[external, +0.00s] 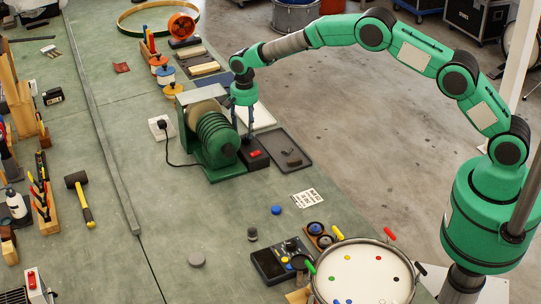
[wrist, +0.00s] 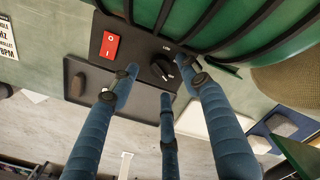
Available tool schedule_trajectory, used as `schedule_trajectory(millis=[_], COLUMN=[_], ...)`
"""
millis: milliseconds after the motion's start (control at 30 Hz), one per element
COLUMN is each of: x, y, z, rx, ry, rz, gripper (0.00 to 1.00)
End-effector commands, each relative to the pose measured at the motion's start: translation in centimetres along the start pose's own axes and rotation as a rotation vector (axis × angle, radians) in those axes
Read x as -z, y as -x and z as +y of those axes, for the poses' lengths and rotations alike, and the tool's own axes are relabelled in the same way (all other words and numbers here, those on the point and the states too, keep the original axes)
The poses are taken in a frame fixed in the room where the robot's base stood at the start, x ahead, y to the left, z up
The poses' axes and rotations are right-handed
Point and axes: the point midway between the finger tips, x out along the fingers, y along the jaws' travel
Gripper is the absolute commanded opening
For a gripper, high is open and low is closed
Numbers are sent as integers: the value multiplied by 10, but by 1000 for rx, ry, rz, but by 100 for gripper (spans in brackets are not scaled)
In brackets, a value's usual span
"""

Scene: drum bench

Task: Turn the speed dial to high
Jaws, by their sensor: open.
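The speed dial (wrist: 161,70) is a round black knob on a black control panel (wrist: 139,43) in the wrist view. A LOW mark is printed above it and another small label beside it on the right. Its exact setting is hard to read. My gripper (wrist: 164,79) is open, its blue fingers spread around the dial, one on the left, one on the right and one below; I cannot tell if any touches it. In the external view, my gripper (external: 243,133) points down over the green grinder-like machine's (external: 214,140) front panel, and the dial is hidden there.
A red rocker switch (wrist: 110,46) sits left of the dial, close to the left finger. The machine's green ribs (wrist: 235,32) lie just above. A dark tray (external: 293,162) lies right of the machine. A black cable (external: 176,161) runs along its left side.

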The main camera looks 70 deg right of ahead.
Motion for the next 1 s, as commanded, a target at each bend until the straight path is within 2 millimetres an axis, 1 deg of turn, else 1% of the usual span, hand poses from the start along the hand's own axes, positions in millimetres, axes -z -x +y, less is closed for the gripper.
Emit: schedule_trajectory(millis=[33,100,300,500,700,1000], x=[0,0,0,0,0,0], y=[10,22,54,75,82,82], z=[-1,-1,-1,0,0,0], rx=[3,3,3,1,1,1], ry=[0,0,0,0,0,0], rz=[2,2,1,1,1,1], gripper=[47,47,47,47,47,47])
